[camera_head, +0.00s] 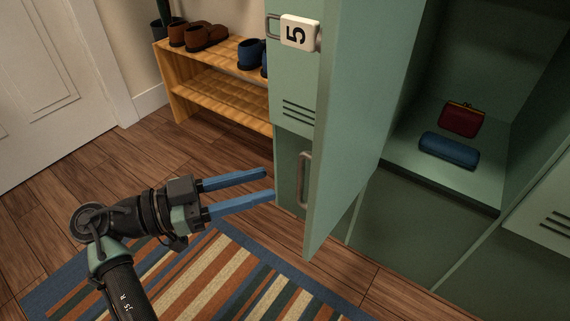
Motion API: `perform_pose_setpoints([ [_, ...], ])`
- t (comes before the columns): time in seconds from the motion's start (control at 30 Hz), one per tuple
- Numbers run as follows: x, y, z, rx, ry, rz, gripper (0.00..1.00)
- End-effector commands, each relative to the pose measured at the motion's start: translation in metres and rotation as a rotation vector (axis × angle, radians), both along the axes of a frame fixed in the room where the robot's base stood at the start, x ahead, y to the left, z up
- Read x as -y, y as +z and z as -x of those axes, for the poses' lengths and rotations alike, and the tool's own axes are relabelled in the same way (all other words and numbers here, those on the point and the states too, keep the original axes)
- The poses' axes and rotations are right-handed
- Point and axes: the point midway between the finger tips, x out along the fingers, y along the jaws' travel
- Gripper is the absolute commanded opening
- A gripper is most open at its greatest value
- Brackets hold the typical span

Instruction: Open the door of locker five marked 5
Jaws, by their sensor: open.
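I cannot tell for sure which door bears the plate. This green door stands swung well out, with its inner face towards the right. A grey bar handle (303,180) is on its left side. My gripper (268,185) is open and empty, with two blue fingers apart and pointing right. In the picture its tips are a little left of the handle, with a gap between; the depth is unclear.
The open compartment (455,175) holds a dark red purse (462,119) and a blue case (449,150). A wooden shoe rack (215,85) stands behind left, near a white door (55,80). A striped rug (200,280) lies on the wood floor below my arm.

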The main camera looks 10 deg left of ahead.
Motion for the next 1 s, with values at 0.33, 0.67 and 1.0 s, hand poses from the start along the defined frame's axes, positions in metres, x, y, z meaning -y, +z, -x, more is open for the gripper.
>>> perform_pose_setpoints([
  [0.33, -0.04, 0.001, 0.027, 0.0, 0.0, -0.001, 0.45],
  [0.67, -0.042, 0.0, 0.029, 0.0, -0.002, -0.001, 0.45],
  [1.0, -0.043, 0.0, 0.029, 0.001, 0.0, -0.001, 0.45],
])
